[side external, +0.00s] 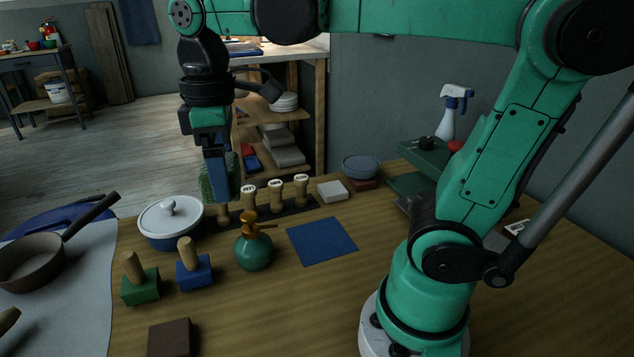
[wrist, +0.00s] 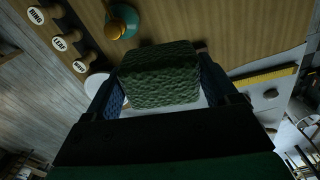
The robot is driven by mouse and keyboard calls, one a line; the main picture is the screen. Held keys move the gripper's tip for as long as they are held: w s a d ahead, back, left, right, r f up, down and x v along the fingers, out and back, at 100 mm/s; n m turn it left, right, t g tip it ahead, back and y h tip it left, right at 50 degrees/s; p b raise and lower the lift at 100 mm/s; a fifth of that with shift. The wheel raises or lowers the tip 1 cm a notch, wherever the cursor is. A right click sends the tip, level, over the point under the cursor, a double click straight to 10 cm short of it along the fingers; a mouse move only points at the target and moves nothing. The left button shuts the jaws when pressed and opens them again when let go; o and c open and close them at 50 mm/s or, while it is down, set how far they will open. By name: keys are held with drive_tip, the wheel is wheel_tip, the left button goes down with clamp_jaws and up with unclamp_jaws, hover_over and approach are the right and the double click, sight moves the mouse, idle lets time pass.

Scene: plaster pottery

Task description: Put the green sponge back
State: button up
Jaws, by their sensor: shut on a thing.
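The green sponge (wrist: 160,78) is a rough, textured block between the two blue fingers of my gripper (wrist: 160,92) in the wrist view. My gripper is shut on it. In the side view, my gripper (side external: 220,182) points down and holds the sponge (side external: 205,184) above the table's far edge, between the lidded blue pot and the stamp rack. A blue finger hides much of the sponge there. A flat blue square mat (side external: 322,240) lies bare on the table, to the right of the green bottle.
Round-topped stamps (side external: 275,195) stand in a dark rack just right of my gripper. A blue pot with a white lid (side external: 170,222) is at lower left. A green bottle with an orange top (side external: 253,250) stands in front. Bare wood (side external: 300,310) lies nearer the camera.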

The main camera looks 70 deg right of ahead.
sight(262, 300)
drive_tip(key=shift+s+a+r+n, duration=0.1)
drive_tip(key=shift+s+n, duration=0.9)
drive_tip(key=shift+s, duration=0.1)
drive_tip(key=f, duration=2)
drive_tip(key=shift+s, duration=0.25)
drive_tip(key=shift+f, duration=0.1)
drive_tip(key=o, duration=1.2)
